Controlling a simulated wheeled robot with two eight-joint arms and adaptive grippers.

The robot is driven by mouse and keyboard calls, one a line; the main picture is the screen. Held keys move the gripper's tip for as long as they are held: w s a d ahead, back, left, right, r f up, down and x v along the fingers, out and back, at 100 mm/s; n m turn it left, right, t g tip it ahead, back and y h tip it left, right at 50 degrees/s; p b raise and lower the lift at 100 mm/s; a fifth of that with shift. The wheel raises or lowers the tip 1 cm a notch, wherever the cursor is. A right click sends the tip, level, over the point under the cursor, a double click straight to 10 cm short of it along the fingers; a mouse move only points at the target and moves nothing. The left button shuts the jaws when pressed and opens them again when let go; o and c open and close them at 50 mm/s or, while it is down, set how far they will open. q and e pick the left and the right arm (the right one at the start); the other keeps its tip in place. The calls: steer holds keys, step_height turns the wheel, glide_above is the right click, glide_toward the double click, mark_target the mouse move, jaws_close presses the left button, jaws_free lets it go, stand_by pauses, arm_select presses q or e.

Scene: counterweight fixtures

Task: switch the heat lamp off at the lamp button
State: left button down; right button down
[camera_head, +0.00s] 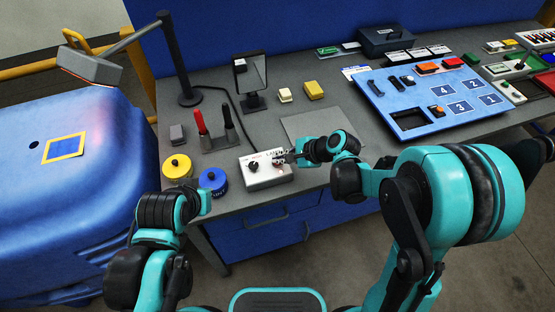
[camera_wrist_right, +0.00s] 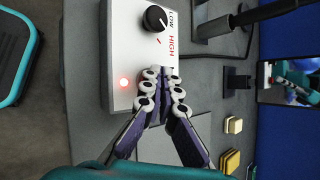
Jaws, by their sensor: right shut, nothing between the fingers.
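The white lamp control box (camera_head: 250,181) sits near the counter's front edge. In the right wrist view the box (camera_wrist_right: 112,45) shows a black knob (camera_wrist_right: 155,18) between LOW and HIGH, and a glowing red light (camera_wrist_right: 124,83). My right gripper (camera_head: 283,158) is shut and empty, its fingertips over the box's right part; they also show in the right wrist view (camera_wrist_right: 163,78). The lamp button is not visible and may be behind the fingers. I cannot tell whether they touch. The heat lamp (camera_head: 92,66) hangs over a blue padded surface with a reddish glow. My left gripper's fingers do not show.
Yellow (camera_head: 177,170) and blue (camera_head: 213,182) round weights stand left of the box. A holder with red and black handles (camera_head: 215,138) and a lamp post (camera_head: 180,65) stand behind.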

mark_target(280, 167)
steer(key=shift+f+b, duration=0.4)
steer(key=shift+f, duration=0.05)
steer(key=shift+r, duration=0.1)
steer(key=shift+r+p, duration=0.3)
steer(key=shift+r, duration=0.1)
step_height(280, 167, up, 6)
steer(key=p, duration=0.4)
steer(key=shift+p, duration=0.3)
steer(key=shift+d, duration=0.1)
